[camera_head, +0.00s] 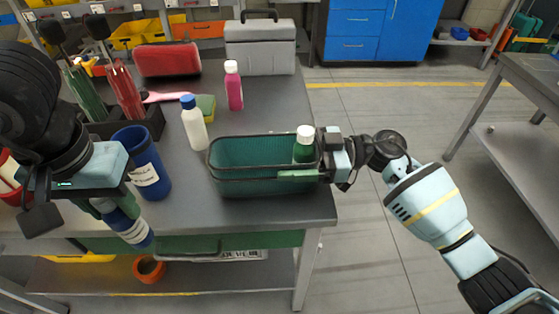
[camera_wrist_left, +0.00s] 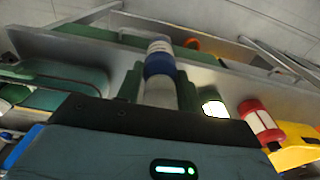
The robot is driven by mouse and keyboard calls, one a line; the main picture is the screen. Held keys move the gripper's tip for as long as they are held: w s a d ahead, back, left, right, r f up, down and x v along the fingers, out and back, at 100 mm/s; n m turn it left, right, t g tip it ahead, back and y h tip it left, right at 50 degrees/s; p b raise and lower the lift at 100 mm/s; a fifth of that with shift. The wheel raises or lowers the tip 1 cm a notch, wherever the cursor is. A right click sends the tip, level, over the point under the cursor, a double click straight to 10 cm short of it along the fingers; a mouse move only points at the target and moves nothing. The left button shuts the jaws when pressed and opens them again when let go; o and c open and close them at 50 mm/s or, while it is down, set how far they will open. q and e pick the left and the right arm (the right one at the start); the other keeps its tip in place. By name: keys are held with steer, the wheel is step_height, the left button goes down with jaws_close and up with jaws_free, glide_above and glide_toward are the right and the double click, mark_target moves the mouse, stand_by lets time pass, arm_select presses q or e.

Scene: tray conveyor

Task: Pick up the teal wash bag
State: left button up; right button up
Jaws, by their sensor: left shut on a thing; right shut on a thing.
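A teal open-topped container (camera_head: 235,186) stands on the grey table near its right front corner; I see no other teal bag. A green bottle with a white cap (camera_head: 303,146) stands inside its right end. My left gripper (camera_head: 103,206) is shut on a bottle with blue and white bands (camera_head: 134,231), held tilted at the table's front left edge. This bottle also shows between the fingers in the left wrist view (camera_wrist_left: 159,68). Its far end is hidden by the gripper in the head view.
A red case (camera_head: 167,60) and a grey case (camera_head: 260,48) stand at the back.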

mark_target(296, 144)
arm_select(q)
steer(key=shift+r, duration=0.45)
arm_select(e)
steer(key=shift+r, duration=1.75)
arm_select(q)
steer(key=shift+r+p, duration=0.15)
steer(key=shift+p, duration=0.15)
arm_select(e)
steer(key=shift+s+r, duration=0.1)
steer(key=shift+s, duration=0.2)
arm_select(q)
steer(key=shift+t, duration=0.3)
step_height(296, 144, up, 4)
steer(key=shift+s+r+p, duration=0.1)
steer(key=shift+p, duration=1.1)
arm_select(e)
steer(key=s+a+r, duration=0.1)
steer(key=s, duration=1.4)
steer(key=shift+s+a+r, duration=0.2)
steer(key=shift+a, duration=0.05)
steer(key=w, duration=0.5)
steer(key=w+d+f, duration=0.1)
steer(key=w, duration=0.4)
steer(key=w+f, duration=0.1)
steer(key=w, duration=0.5)
steer(key=shift+d, duration=0.2)
steer(key=shift+f, duration=0.1)
steer(key=shift+f, duration=1)
